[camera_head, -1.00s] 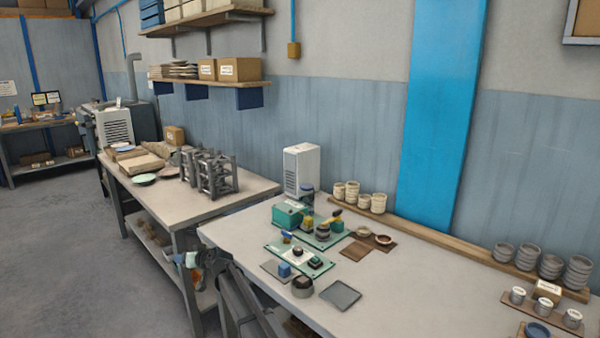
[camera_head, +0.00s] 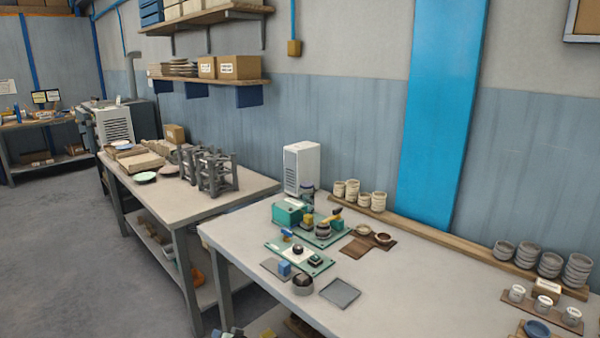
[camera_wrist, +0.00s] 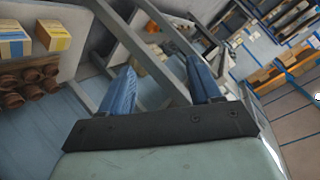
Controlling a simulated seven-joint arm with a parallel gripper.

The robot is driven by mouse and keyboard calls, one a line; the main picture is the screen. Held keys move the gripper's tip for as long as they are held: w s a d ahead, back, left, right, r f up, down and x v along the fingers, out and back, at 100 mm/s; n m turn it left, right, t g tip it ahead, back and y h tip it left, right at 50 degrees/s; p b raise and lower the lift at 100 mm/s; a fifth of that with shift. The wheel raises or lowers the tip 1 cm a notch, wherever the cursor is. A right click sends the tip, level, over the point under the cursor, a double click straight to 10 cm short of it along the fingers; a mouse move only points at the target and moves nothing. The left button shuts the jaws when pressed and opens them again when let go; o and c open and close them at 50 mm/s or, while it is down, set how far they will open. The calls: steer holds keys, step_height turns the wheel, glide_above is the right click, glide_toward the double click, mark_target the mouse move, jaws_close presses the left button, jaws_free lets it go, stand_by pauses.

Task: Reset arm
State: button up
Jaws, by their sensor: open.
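In the wrist view my gripper (camera_wrist: 160,85) shows two blue fingers standing well apart on a dark bar, with nothing between them. Metal table legs and part of a lower shelf lie beyond the fingertips. In the head view my gripper is out of sight, and only a small part of my arm may show at the bottom edge. The grey dryer rack (camera_head: 210,172) stands on the left table (camera_head: 240,192), beside a pale green plate (camera_head: 144,177) lying flat.
The near table (camera_head: 420,290) holds a teal box (camera_head: 288,213), small bowls (camera_head: 377,240), a grey square mat (camera_head: 340,293) and stacked cups. A white appliance (camera_head: 301,168) stands by the wall. Open floor (camera_head: 70,250) lies at left. Boxes (camera_wrist: 52,36) and brown pots show in the wrist view.

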steer(key=s+d+f+n+g+h, duration=0.15)
steer(key=s+d+f+g, duration=0.25)
steer(key=s+d+f, duration=0.65)
steer(key=s+d+f+m+g+h, duration=0.15)
steer(key=s+d+f+g, duration=0.25)
steer(key=s+d+f, duration=0.65)
steer(key=s+d+g+h, duration=0.2)
steer(key=s+d+g, duration=0.2)
steer(key=s+d, duration=0.7)
steer(key=s+d+g+h, duration=0.2)
steer(key=s+d+g, duration=0.2)
steer(key=s+d, duration=0.6)
steer(key=s, duration=0.9)
steer(key=shift+d+r+h, duration=0.3)
steer(key=shift+d+r, duration=0.1)
